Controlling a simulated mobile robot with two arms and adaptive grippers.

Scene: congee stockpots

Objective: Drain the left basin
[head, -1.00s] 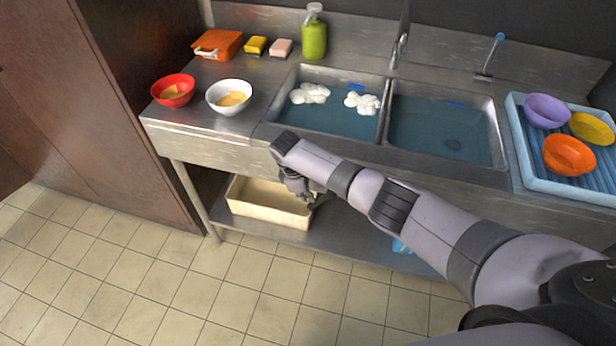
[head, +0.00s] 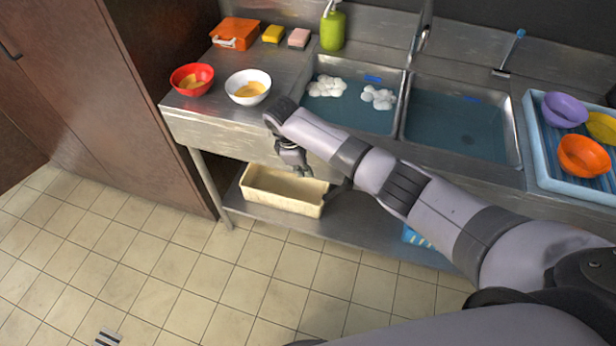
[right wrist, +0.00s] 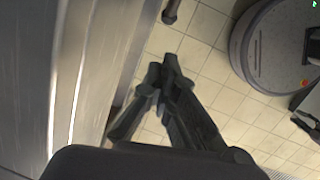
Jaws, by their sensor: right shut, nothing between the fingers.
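The left basin (head: 338,121) is sunk in the steel counter and holds blue-grey water with white foam clumps (head: 327,86) floating on it. A blue strip (head: 373,79) shows at its back wall. Any plug or drain in it cannot be made out. My right gripper (head: 292,164) points down in front of the counter, left of the basin and above the lower shelf. In the right wrist view its fingers (right wrist: 162,78) are together and empty, beside the counter front with floor tiles below.
The right basin (head: 455,125) also holds water. A red bowl (head: 191,90) and a white bowl (head: 247,98) stand left of the basins. A cream bin (head: 284,203) sits on the lower shelf. A blue rack (head: 545,160) with bowls is at right. Front floor is open.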

